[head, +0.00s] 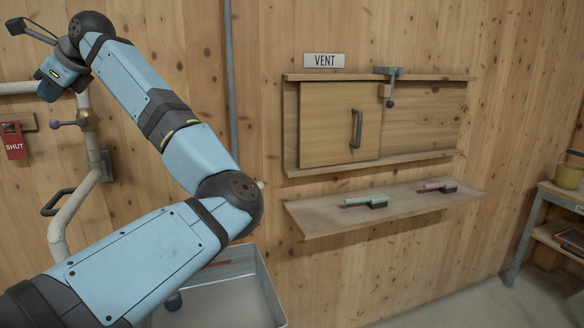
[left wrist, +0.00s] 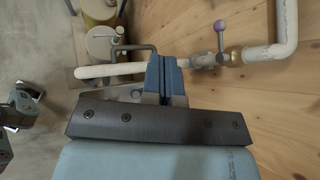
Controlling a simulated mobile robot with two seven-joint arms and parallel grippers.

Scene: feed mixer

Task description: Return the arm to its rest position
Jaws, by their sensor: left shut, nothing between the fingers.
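My left arm rises from the lower left of the head view, bends at the elbow and reaches up and left. Its left gripper (head: 48,90) is at the upper left, in front of the wall near the pipe and apart from the purple-knobbed valve (head: 70,124). In the left wrist view, the blue fingers of the left gripper (left wrist: 163,62) are together with nothing between them. The pipe (left wrist: 110,71) runs behind them, with the purple valve knob (left wrist: 220,26) to their right. I cannot make out my right gripper.
A metal bin (head: 268,288) stands below my elbow. A wall shelf (head: 320,222) holds a green brush (head: 365,199) and a pink brush (head: 437,187). Above is a sliding vent door (head: 330,125). A red SHUT tag (head: 14,142) hangs far left. A side table (head: 545,200) stands right.

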